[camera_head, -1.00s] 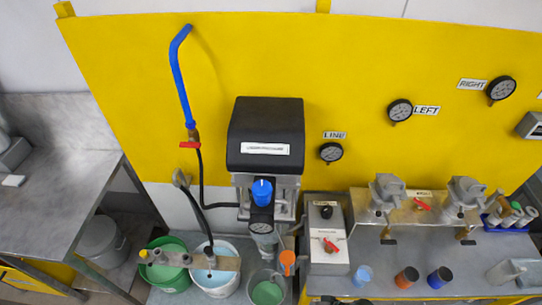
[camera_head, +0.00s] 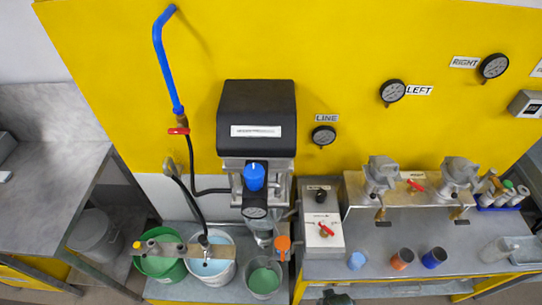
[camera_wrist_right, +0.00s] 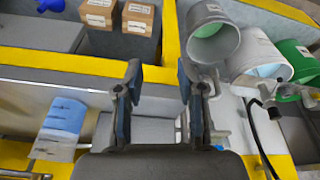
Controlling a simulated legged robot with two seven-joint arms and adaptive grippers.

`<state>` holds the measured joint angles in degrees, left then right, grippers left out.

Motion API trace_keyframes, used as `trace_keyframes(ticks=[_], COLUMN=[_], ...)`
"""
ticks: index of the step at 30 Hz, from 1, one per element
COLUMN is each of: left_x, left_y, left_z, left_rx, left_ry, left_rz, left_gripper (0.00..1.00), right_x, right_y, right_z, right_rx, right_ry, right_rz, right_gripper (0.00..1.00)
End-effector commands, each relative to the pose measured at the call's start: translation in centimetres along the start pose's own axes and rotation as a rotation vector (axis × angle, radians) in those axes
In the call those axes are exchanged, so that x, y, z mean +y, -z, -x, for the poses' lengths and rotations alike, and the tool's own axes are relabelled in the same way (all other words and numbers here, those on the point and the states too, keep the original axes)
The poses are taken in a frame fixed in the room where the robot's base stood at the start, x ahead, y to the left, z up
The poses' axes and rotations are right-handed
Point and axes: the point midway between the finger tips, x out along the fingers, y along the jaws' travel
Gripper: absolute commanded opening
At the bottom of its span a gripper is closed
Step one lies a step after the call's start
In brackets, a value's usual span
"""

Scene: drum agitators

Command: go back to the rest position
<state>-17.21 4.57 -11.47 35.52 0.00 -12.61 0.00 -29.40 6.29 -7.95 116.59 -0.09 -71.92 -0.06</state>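My right gripper (camera_wrist_right: 160,80) shows in the right wrist view with its two dark fingers apart. Nothing is between the fingertips. A grey bucket (camera_wrist_right: 214,42), a white bucket and a green bucket lie beyond it on the right. Cardboard boxes (camera_wrist_right: 137,17) are beyond it on the left. My left gripper is in neither view. In the head view, a dark shape at the bottom edge is too cut off to identify.
A steel bench (camera_head: 440,240) carries two clamped agitators (camera_head: 380,178) and small blue and orange cups. Three buckets, one of them green (camera_head: 160,262), stand below the black-topped unit (camera_head: 257,118). A grey table (camera_head: 50,205) is at left.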

Motion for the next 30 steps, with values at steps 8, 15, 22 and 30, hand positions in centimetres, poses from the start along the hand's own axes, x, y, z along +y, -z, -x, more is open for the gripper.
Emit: trace_keyframes(ticks=[8,15,22,30], left_x=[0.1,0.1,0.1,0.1], left_y=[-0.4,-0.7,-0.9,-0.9], left_z=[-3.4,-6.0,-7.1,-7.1], left_rx=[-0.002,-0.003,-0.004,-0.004], left_ry=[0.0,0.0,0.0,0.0], left_rz=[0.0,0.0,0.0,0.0], left_gripper=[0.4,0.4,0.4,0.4], right_x=[-0.8,-1.3,-1.3,-1.3], right_y=[-9.0,-21.6,-28.8,-29.8], right_z=[-16.8,-27.1,-29.6,-29.7], right_rx=[-0.075,-0.137,-0.165,-0.168], right_ry=[0.01,0.017,0.02,0.02], right_rz=[0.011,0.026,0.035,0.036], right_gripper=[0.39,0.39,0.39,0.39])
